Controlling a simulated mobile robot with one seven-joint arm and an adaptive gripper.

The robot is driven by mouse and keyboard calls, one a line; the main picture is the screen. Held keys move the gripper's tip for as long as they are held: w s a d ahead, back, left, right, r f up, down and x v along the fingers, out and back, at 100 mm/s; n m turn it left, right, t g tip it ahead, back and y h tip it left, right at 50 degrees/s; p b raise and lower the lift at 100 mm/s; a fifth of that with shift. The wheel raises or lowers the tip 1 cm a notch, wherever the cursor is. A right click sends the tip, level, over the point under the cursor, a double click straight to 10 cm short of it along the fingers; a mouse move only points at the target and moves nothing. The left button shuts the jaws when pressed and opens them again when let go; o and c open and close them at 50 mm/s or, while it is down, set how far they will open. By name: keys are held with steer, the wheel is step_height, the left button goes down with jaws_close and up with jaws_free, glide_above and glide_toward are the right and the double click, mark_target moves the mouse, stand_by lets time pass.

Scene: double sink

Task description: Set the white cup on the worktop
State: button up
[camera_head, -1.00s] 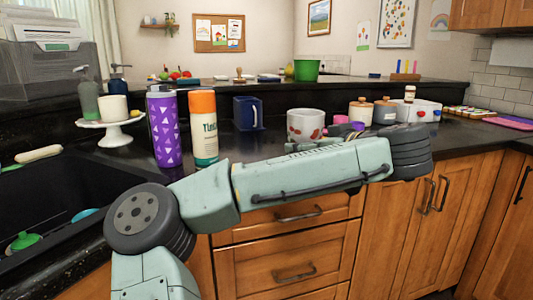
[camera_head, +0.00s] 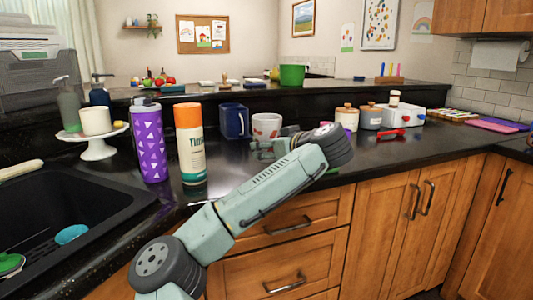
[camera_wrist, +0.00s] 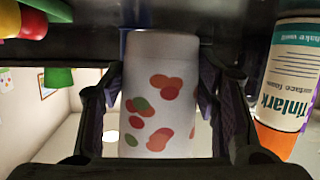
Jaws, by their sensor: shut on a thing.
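The white cup (camera_head: 267,126) with red and green dots stands upright just right of the blue mug in the head view. In the wrist view, which is upside down, the white cup (camera_wrist: 158,100) fills the middle. My gripper (camera_wrist: 160,85) has one dark finger along each side of it and is shut on it. In the head view my gripper (camera_head: 272,146) is partly hidden behind my wrist, and the cup's lower part is covered. The black worktop (camera_head: 420,150) is close to the cup's base; I cannot tell whether they touch.
Left of the cup are the blue mug (camera_head: 234,121), an orange-capped bottle (camera_head: 190,145) and a purple bottle (camera_head: 149,142). Lidded jars (camera_head: 347,117) and a white box (camera_head: 402,117) stand to the right. The sink (camera_head: 75,215) lies at left. The worktop's right front is clear.

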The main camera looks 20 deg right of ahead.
steer(key=shift+w, duration=1.25)
steer(key=f+p, duration=0.1)
steer(key=f, duration=0.2)
steer(key=shift+w, duration=0.2)
steer(key=shift+f, duration=0.35)
steer(key=shift+f, duration=0.2)
steer(key=o, duration=1.4)
steer(key=shift+s, duration=0.1)
steer(key=shift+r, duration=0.1)
